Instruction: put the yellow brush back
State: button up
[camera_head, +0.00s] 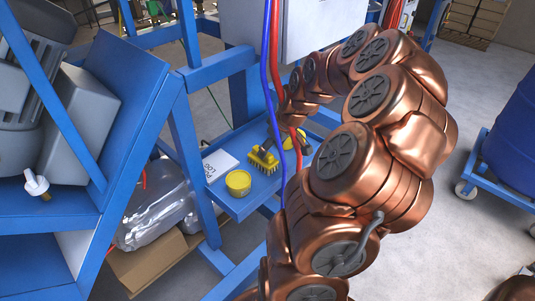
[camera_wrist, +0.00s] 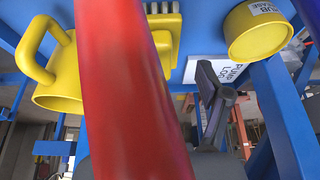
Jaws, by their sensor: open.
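The yellow brush (camera_head: 263,160) lies on the blue shelf (camera_head: 240,206), between a yellow tin and the hanging hoses. In the wrist view, part of the brush (camera_wrist: 165,48) shows at the top, partly covered by a large red hose. My gripper (camera_head: 292,146) is just right of the brush in the head view, partly behind the blue and red hoses. It is open and nothing shows in it. In the wrist view one dark finger is visible; the rest is hidden by the red hose. Whether the gripper touches the brush cannot be told.
The yellow tin (camera_head: 238,183) and a white pump log card (camera_head: 217,165) lie on the shelf beside the brush. A yellow mug (camera_wrist: 62,92) shows at left in the wrist view. The red hose (camera_wrist: 130,90) and blue hose (camera_head: 267,75) hang close to my arm.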

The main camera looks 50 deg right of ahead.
jog(key=s+a+r+n+g+y, duration=0.1)
jog(key=s+a+r+g, duration=0.15)
jog(key=a, duration=0.75)
jog(key=s+a+r+g, duration=0.1)
jog(key=a+r, duration=0.2)
jog(key=a, duration=0.7)
jog(key=s+a+g, duration=0.2)
jog(key=s+a, duration=0.4)
jog(key=s, duration=0.3)
jog(key=s+a+g+h, duration=0.1)
jog(key=s+a+g, duration=0.1)
jog(key=s+a, duration=0.5)
jog(key=shift+s+m, duration=0.4)
jog(key=shift+s, duration=0.5)
jog(key=shift+d+f, duration=0.1)
notch_tip(320, 180, up, 18)
jog(key=w+t+p, duration=0.1)
jog(key=p, duration=1.5)
jog(key=shift+f, duration=0.25)
